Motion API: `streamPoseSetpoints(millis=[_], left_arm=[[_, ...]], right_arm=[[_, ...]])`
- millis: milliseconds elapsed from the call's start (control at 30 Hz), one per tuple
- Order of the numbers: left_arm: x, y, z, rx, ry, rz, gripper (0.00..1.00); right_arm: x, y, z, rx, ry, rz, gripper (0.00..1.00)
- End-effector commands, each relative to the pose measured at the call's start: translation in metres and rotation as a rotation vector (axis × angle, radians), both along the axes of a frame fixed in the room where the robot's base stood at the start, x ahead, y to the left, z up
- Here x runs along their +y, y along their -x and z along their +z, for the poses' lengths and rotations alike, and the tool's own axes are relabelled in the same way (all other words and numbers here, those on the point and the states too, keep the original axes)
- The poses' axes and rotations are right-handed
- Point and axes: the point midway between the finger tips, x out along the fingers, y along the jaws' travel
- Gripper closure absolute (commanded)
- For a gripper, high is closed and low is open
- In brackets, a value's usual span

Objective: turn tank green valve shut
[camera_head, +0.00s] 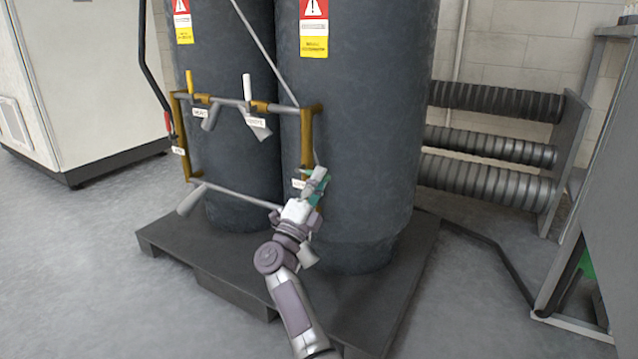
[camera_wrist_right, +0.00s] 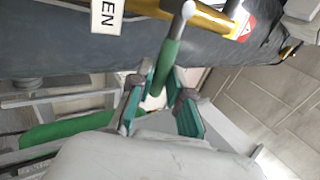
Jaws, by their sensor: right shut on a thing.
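The green valve handle (camera_wrist_right: 170,62) is a short green lever with a grey metal end, on a brass-coloured pipe (camera_wrist_right: 200,15) beside a white label (camera_wrist_right: 106,15) on which "EN" can be read. My right gripper (camera_wrist_right: 165,100) is shut on the handle, its teal pads on either side of it. In the head view the right gripper (camera_head: 316,187) is at the lower end of the right brass pipe (camera_head: 306,140), in front of the right dark tank (camera_head: 365,130). There the gripper largely hides the valve. My left gripper is not in view.
The left tank (camera_head: 235,60) stands beside it on a dark pallet (camera_head: 215,262). Other valves have a yellow handle (camera_head: 189,82) and a white handle (camera_head: 247,87). Ribbed pipes (camera_head: 490,150) lie at the right, and a white cabinet (camera_head: 85,80) is at the left. Open floor shows around the pallet.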

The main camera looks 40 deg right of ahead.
Motion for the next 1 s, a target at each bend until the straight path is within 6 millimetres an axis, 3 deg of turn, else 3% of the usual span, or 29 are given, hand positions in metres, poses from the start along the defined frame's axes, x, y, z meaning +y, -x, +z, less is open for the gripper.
streamPoseSetpoints(millis=[267,300,433,767,1000], left_arm=[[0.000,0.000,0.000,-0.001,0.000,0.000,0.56],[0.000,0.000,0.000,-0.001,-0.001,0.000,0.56],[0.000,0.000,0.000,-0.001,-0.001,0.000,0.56],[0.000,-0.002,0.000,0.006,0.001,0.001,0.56],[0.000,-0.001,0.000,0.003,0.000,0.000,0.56]], right_arm=[[0.001,0.000,-0.002,0.000,-0.004,-0.001,1.00],[0.001,0.000,-0.002,0.000,-0.004,0.000,0.76],[0.001,0.000,-0.002,0.000,-0.004,0.000,0.56],[0.002,0.001,-0.003,0.000,-0.003,0.001,0.56],[0.032,0.012,-0.024,0.003,-0.005,0.003,0.56]])
